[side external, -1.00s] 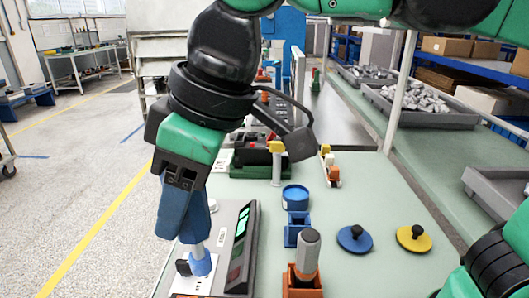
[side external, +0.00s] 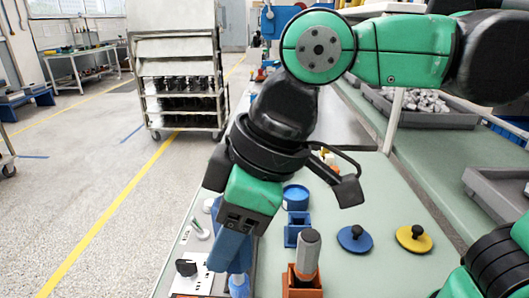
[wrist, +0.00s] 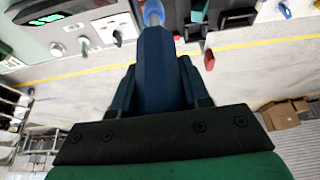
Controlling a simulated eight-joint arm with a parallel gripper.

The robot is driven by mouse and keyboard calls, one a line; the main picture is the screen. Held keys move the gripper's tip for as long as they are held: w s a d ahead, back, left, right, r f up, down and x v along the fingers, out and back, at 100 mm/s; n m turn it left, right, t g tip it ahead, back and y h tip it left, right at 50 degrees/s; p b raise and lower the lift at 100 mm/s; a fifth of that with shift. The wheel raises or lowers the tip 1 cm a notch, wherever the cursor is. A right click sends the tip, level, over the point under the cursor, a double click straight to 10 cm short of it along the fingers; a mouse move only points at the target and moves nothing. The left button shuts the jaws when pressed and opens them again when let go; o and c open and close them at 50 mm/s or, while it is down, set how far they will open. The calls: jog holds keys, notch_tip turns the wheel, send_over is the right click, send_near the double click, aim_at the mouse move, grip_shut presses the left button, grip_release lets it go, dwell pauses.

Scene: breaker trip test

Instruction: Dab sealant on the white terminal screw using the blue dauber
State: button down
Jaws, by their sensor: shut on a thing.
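My gripper (side external: 232,262) is shut on the blue dauber (side external: 239,286), whose lower end points down in front of the orange holder's left side in the side view. In the wrist view the blue dauber (wrist: 153,13) sticks out past the dark blue fingers. The pale panel (side external: 192,283) with a black knob (side external: 186,267) and a whitish post (side external: 199,230) is left of my gripper. Several small knobs and fittings show on the panel in the wrist view (wrist: 85,46). I cannot tell which fitting is the white terminal screw.
An empty blue holder (side external: 297,232) and a blue pot (side external: 295,197) stand right of my gripper. An orange holder (side external: 303,283) carries a grey-handled dauber (side external: 309,252). A blue lid (side external: 354,239) and a yellow lid (side external: 413,238) lie on the green bench, with clear room around them.

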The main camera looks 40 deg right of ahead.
aim_at(231, 263)
jog(key=shift+f, duration=1.6)
jog(key=shift+w+d+f, duration=0.4)
jog(key=shift+w+f, duration=0.1)
jog(key=shift+f, duration=0.1)
jog(key=shift+s+a, duration=0.4)
jog(key=shift+s, duration=0.05)
jog(key=shift+r, duration=4.05)
